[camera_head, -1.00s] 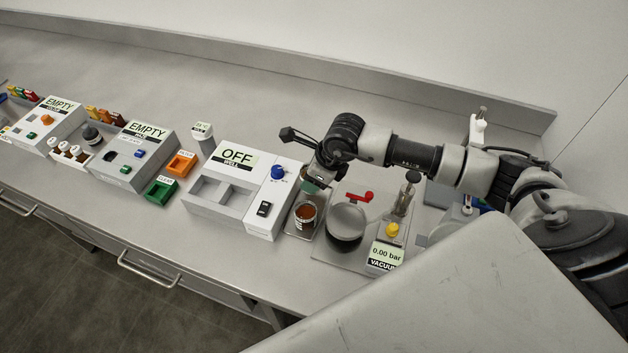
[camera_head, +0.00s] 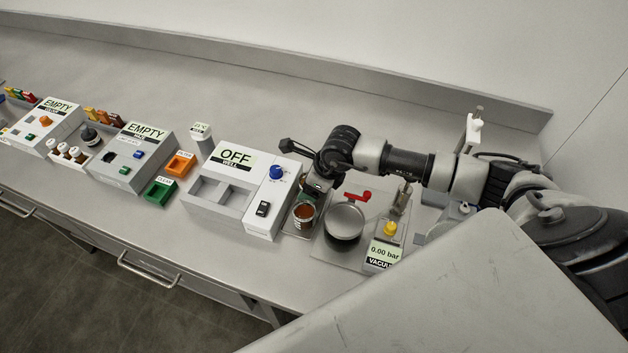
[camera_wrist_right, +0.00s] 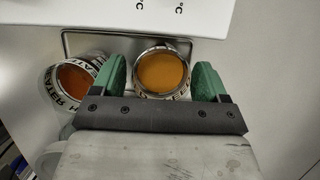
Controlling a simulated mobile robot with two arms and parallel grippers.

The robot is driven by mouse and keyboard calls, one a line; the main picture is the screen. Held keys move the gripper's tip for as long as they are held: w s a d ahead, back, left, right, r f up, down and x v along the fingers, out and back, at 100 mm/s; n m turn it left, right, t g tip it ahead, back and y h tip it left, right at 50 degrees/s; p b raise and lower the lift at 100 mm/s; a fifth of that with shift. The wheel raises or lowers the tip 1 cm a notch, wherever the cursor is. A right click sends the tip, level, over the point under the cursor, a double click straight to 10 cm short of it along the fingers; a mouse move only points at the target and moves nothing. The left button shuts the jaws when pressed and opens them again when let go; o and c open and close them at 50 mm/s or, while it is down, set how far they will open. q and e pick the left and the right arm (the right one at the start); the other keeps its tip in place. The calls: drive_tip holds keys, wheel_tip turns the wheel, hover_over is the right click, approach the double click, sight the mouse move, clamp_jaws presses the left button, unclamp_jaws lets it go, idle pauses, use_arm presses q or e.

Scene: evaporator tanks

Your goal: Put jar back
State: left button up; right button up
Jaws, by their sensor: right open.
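Two open-topped jars with orange-brown contents and lettered labels show in the right wrist view: one jar (camera_wrist_right: 162,72) in the middle and another jar (camera_wrist_right: 72,82) at left. My right gripper (camera_wrist_right: 158,82) is open, with one green fingertip on each side of the middle jar. Whether the fingertips touch it I cannot tell. In the head view one jar (camera_head: 304,214) stands on a small metal tray (camera_head: 297,233). My right gripper (camera_head: 318,187) is low just behind that jar and hides the other one. My left gripper is not in view.
Left of the tray is the white WELL unit (camera_head: 238,190), reading OFF. Right of it are a round metal pot (camera_head: 345,222), a red handle (camera_head: 358,196) and a vacuum gauge (camera_head: 385,254) reading 0.00 bar. The bench behind the WELL unit is largely clear.

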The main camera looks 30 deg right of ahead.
drive_tip(key=b+v, duration=0.3)
drive_tip(key=v, duration=0.9)
